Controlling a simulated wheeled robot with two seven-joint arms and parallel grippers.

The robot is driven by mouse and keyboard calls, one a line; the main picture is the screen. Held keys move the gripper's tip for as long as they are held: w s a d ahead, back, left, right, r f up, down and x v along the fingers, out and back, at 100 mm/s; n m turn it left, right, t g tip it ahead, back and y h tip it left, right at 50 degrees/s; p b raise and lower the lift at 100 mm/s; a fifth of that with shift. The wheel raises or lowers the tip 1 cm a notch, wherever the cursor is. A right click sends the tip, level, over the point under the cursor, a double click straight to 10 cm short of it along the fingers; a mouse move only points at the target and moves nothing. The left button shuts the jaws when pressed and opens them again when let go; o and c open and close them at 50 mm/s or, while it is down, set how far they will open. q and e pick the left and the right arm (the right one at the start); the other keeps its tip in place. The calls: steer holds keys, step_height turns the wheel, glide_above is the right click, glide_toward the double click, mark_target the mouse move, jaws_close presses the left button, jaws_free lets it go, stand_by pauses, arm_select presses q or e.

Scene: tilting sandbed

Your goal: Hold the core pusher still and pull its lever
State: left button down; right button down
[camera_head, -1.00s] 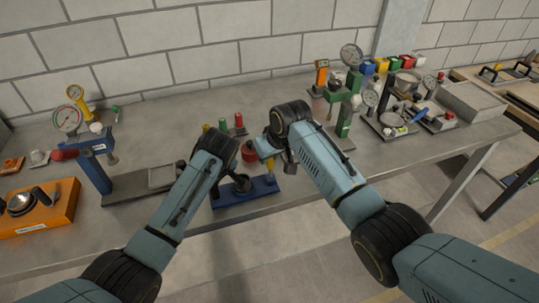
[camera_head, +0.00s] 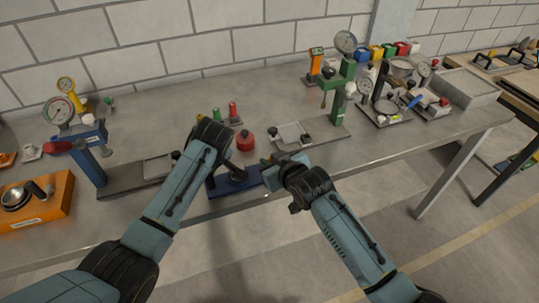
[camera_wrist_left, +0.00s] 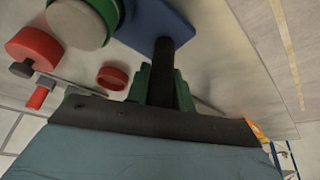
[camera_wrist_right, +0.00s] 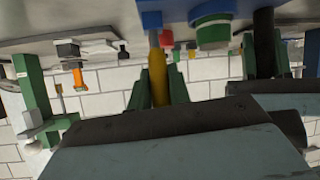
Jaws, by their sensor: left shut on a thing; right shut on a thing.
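The core pusher has a blue base (camera_head: 228,186) at the table's front edge, with a black post and a yellow lever handle. My left gripper (camera_wrist_left: 161,84) is shut around the black post (camera_wrist_left: 162,62), which meets the blue base in the left wrist view. My right gripper (camera_wrist_right: 159,92) is shut on the yellow handle (camera_wrist_right: 159,66), which joins a blue part in the right wrist view. In the head view my right gripper (camera_head: 268,174) is at the base's right end, and its wrist hides the handle there. A green cylinder (camera_wrist_right: 212,32) shows beside the handle.
A red cylinder (camera_head: 245,141) and small red and green pieces stand behind the pusher. A grey-based stand (camera_head: 120,178) is to the left, beside an orange box (camera_head: 52,212). A green press (camera_head: 340,92) stands to the right. The floor in front is clear.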

steer(key=shift+s+d+f+t, duration=0.1)
steer(key=shift+s+f+t, duration=0.2)
steer(key=shift+s+t, duration=0.1)
steer(key=shift+y, duration=0.3)
steer(key=c, duration=1.3)
jaws_free()
steer(key=v, duration=1.2)
steer(key=shift+s, duration=0.1)
arm_select(q)
steer(key=c, duration=1.1)
jaws_free()
arm_select(e)
steer(key=shift+f, duration=0.1)
